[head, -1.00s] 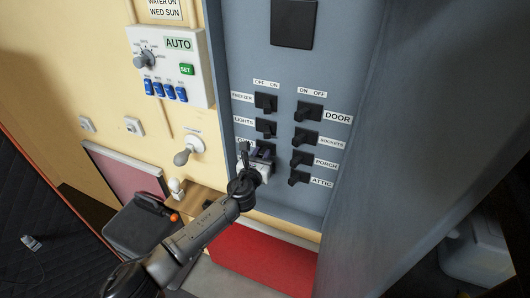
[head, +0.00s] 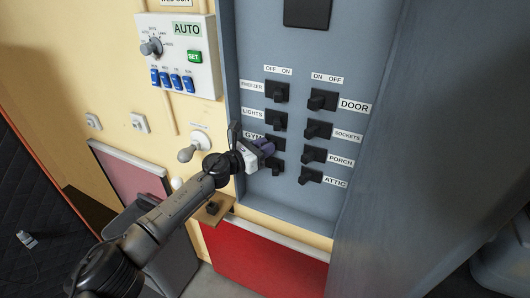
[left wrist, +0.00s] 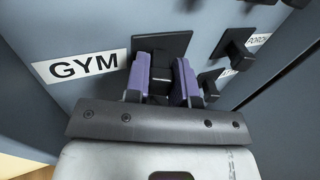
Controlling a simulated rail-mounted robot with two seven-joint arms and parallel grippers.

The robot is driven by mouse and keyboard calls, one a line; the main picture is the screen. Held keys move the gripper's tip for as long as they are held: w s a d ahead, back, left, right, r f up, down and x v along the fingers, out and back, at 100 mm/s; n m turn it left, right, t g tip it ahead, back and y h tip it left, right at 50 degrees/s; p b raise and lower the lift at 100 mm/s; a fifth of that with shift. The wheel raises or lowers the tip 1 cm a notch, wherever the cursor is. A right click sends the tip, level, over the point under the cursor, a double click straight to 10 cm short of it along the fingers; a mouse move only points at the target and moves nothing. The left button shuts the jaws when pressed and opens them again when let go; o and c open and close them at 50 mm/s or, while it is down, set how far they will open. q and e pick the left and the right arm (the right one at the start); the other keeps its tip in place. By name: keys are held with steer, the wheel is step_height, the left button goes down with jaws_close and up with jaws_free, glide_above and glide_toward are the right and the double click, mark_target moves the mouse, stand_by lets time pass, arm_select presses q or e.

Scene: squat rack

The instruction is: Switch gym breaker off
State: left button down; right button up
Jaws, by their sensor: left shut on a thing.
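The GYM label (head: 253,136) is on the left column of the grey breaker panel (head: 300,62). The gym breaker is a black switch beside it, mostly hidden by my gripper in the head view. In the left wrist view its black plate (left wrist: 166,44) and its lever (left wrist: 158,86) show, right of the GYM label (left wrist: 89,66). My left gripper (head: 268,148) has its purple fingers on either side of the lever, shut on it; it also shows in the left wrist view (left wrist: 162,82). The lever's exact position is hard to tell. My right gripper is not in view.
Close neighbours are the lights breaker (head: 277,121) above, an unlabelled-looking breaker (head: 278,166) below and the porch breaker (head: 314,155) to the right. OFF is marked left, ON right, above this column. A beige control box (head: 178,55) and a lever knob (head: 192,149) are left.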

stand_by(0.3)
arm_select(q)
steer(key=c, duration=1)
jaws_free()
steer(key=shift+o, duration=0.2)
steer(key=v, duration=1.3)
steer(key=shift+s+a, duration=0.25)
steer(key=shift+s, duration=0.05)
